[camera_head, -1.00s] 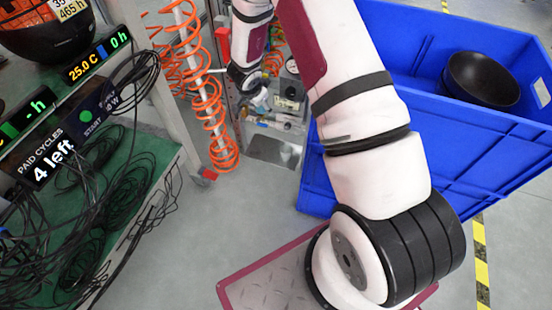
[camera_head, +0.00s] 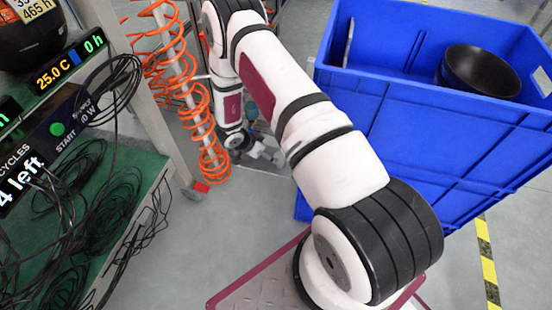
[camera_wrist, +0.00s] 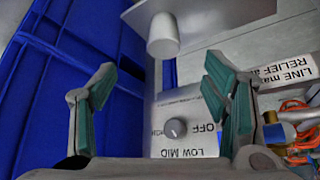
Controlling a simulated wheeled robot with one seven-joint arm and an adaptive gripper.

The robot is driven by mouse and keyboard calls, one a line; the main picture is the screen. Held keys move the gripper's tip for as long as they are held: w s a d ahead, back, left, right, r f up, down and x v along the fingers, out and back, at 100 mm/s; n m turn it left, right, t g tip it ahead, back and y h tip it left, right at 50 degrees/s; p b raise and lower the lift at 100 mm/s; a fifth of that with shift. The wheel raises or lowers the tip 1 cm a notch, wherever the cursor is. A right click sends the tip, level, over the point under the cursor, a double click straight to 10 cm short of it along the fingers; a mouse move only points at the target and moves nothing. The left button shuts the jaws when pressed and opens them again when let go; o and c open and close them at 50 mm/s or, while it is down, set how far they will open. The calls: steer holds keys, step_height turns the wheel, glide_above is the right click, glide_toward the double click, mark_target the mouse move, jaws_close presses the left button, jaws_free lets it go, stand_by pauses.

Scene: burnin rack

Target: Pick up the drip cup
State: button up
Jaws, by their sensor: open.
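In the wrist view a small pale grey cylinder (camera_wrist: 163,38), which looks like the drip cup, sits against a flat grey plate (camera_wrist: 205,14). My gripper (camera_wrist: 160,74) is open, its two teal-padded fingers wide apart. The cup is beyond the fingertips, roughly centred between them, and nothing is held. In the head view my gripper (camera_head: 266,153) is small and low beside the orange coils; I cannot make out the cup there.
A panel with a knob (camera_wrist: 175,128) shows between my fingers, its lettering upside down. A blue crate (camera_head: 440,130) with a black bowl (camera_head: 481,70) stands right of my arm. Orange coiled hoses (camera_head: 205,125) and a cable-strewn green bench (camera_head: 125,225) are left.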

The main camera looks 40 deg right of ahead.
steer(key=b, duration=0.3)
glide_toward(279, 159)
steer(key=shift+s+d+f, duration=0.1)
steer(key=shift+s, duration=0.5)
steer(key=shift+s+d+f, duration=0.1)
steer(key=shift+s, duration=0.45)
steer(key=shift+w+b+x, duration=0.2)
steer(key=shift+b+x, duration=1.5)
steer(key=shift+x, duration=1.1)
steer(key=shift+d+r, duration=0.15)
steer(key=c, duration=1.2)
